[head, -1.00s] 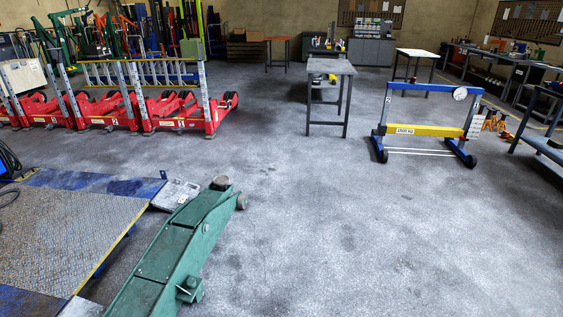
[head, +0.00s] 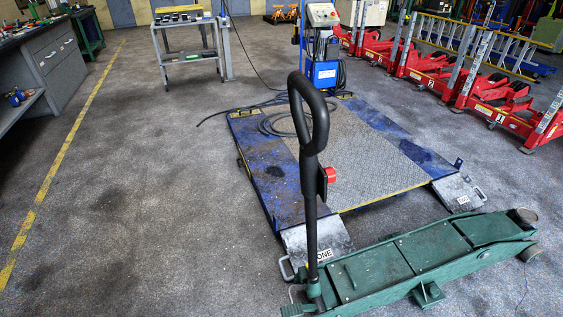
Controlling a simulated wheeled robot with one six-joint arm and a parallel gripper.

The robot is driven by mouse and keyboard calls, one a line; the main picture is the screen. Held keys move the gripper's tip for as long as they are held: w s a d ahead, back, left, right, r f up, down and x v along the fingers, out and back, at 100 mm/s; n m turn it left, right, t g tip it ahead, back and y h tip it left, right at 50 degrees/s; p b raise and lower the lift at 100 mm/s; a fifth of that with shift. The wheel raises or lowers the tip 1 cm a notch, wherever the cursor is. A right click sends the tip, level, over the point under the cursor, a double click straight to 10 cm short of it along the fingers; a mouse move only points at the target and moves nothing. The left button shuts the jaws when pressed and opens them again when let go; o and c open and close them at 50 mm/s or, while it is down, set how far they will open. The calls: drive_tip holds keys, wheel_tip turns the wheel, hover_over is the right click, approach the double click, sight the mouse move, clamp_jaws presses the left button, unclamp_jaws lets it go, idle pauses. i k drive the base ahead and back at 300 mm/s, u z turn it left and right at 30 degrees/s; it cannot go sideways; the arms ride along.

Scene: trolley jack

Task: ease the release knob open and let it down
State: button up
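The green trolley jack (head: 405,262) stands on the floor at the lower right of the head view. Its round saddle (head: 522,216) is at the right end, low over the frame. The black handle (head: 311,200) rises nearly upright from the left end and has a loop grip on top. A small red part (head: 330,174) shows at the handle's side, partway up; it looks like the release knob, but its setting cannot be told. Nothing is seen resting on the saddle. My gripper is not in view.
A low blue platform (head: 270,181) with ramps lies just behind the jack, with a hose on it. A blue machine (head: 325,73) and a grey trolley (head: 190,55) stand beyond. A workbench (head: 52,60) is at left, red lifts (head: 490,100) at right. Floor at left is clear.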

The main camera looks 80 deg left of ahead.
sight(330, 171)
drive_tip(key=u, duration=0.25)
drive_tip(key=i, duration=3.1)
drive_tip(key=u, duration=4.05)
